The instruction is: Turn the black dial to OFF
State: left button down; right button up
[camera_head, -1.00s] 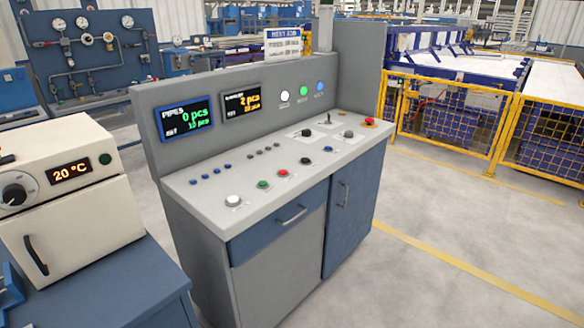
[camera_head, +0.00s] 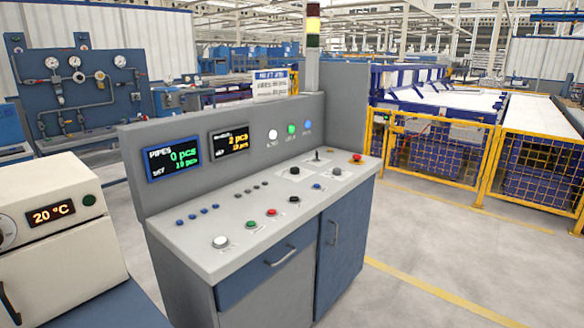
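The grey control console (camera_head: 215,262) stands in the middle of the view, with a sloping top of knobs and buttons. A black round knob (camera_head: 295,170) sits on a light plate towards its back right. Another small black control (camera_head: 294,199) is nearer the front edge. A dial (camera_head: 4,231) on the white oven is cut off by the left edge. I cannot tell which of these is the task's dial, and no OFF mark is readable. Neither of my grippers is in view.
The white oven (camera_head: 75,262) showing 20 °C stands on a blue surface (camera_head: 125,308) at the lower left. A yellow fence (camera_head: 440,152) closes off machinery at the right. Grey floor (camera_head: 455,250) is open right of the console.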

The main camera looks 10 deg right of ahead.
aim_at(294, 170)
jog(key=i+l+u, duration=0.45)
jog(key=l, duration=0.3)
jog(key=i+l+u, duration=0.5)
jog(key=l, duration=0.45)
jog(key=i+l+u, duration=0.25)
jog(key=l+u, duration=0.2)
jog(key=l, duration=0.6)
jog(key=l+u, duration=0.45)
jog(key=l, duration=0.6)
jog(key=l+u, duration=0.5)
jog(key=l, duration=0.65)
jog(key=k, duration=0.05)
